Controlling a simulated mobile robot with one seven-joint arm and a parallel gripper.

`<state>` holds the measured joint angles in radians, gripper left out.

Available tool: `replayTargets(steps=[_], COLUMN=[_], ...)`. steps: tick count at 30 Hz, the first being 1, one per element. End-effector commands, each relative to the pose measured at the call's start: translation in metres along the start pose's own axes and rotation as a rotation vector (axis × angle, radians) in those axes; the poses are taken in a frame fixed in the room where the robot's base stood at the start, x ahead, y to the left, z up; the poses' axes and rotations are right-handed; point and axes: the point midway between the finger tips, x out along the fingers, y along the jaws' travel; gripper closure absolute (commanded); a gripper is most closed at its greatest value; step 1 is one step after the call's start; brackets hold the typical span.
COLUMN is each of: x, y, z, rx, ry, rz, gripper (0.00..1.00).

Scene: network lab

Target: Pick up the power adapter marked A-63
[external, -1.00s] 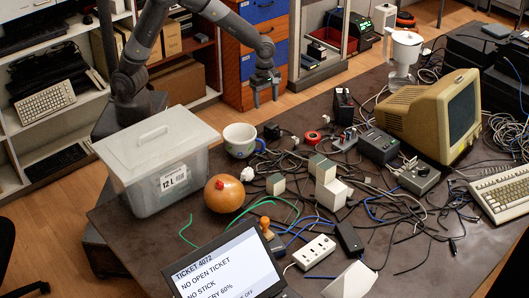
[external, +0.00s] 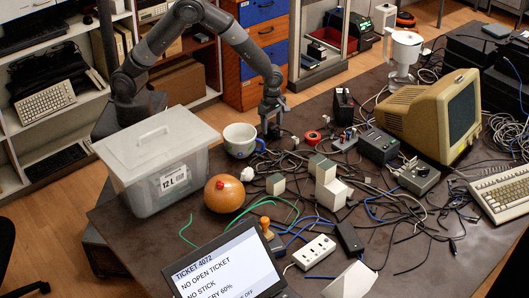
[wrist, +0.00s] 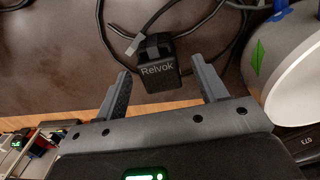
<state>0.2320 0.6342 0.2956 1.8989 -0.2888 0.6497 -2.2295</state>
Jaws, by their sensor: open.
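A black power adapter (wrist: 160,72) lies on the dark table with its cable bundled beside it. Its upper side reads "Relvok"; I see no A-63 mark. My gripper (wrist: 160,66) is open and points down, one finger on each side of the adapter in the wrist view, with visible gaps on both sides. Whether the fingertips are down at its level, I cannot tell. In the external view my gripper (external: 271,123) is over the table just right of the mug and mostly hides that adapter. Another black adapter-like block (external: 349,238) lies near the front.
A white mug (external: 238,141) with a blue handle stands close beside my gripper; it also shows in the wrist view (wrist: 288,65).

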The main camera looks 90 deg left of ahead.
Motion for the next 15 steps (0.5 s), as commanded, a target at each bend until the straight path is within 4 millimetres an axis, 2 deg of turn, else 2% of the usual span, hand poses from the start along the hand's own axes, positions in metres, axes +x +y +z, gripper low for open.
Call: replayTargets(steps=[3, 6, 12, 15], x=[0.019, 0.026, 0.027, 0.027], y=[0.001, 0.001, 0.001, 0.0], z=[0.001, 0.001, 0.002, 0.002], rx=[-0.001, 0.0, 0.001, 0.001], ry=[0.002, 0.0, 0.0, 0.0], rz=[-0.002, -0.001, 0.0, 0.0], gripper=[0.35, 0.35, 0.35, 0.44])
